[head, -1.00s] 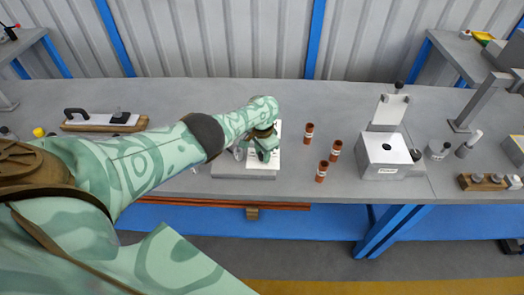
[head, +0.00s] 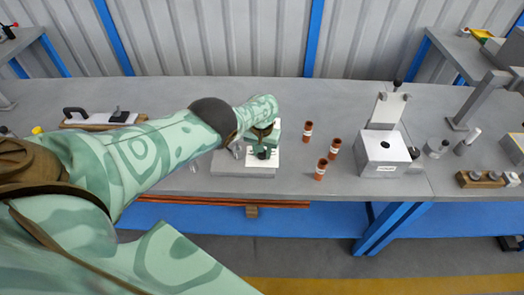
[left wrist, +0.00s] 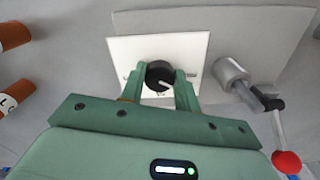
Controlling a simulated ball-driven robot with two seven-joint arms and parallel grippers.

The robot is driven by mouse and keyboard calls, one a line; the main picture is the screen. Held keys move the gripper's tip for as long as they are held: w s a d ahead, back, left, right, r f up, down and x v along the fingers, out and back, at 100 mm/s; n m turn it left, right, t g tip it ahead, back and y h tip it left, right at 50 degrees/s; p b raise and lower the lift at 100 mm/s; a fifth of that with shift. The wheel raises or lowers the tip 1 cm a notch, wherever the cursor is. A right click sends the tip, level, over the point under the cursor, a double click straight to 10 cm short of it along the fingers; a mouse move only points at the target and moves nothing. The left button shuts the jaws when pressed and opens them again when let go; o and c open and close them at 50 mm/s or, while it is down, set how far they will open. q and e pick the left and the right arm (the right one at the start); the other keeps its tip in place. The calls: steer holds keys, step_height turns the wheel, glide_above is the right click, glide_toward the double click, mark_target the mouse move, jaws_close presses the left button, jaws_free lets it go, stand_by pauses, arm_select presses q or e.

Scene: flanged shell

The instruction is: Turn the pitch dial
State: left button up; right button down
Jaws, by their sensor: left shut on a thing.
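The pitch dial (left wrist: 160,75) is a black round knob with a pale pointer mark, set on a white square plate (left wrist: 124,53). In the left wrist view it sits between the two green fingers of my left gripper (left wrist: 160,84), which is shut on it. The pointer slants toward the lower right in that view. In the head view my left gripper (head: 264,150) is over the white plate (head: 262,171), and the arm hides part of the plate. The plate is on a grey base (head: 228,163) on the bench. My right gripper is not in view.
Several brown cylinders (head: 321,169) stand right of the plate. A grey box (head: 383,153) stands beyond them. A metal post and a crank with a red ball (left wrist: 286,162) lie beside the plate. A long board with handles (head: 100,119) lies at left.

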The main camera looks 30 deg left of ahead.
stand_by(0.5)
arm_select(q)
steer(key=o, duration=1)
steer(key=shift+c, duration=0.2)
steer(key=shift+r, duration=0.1)
step_height(320, 180, up, 16)
steer(key=p, duration=1.3)
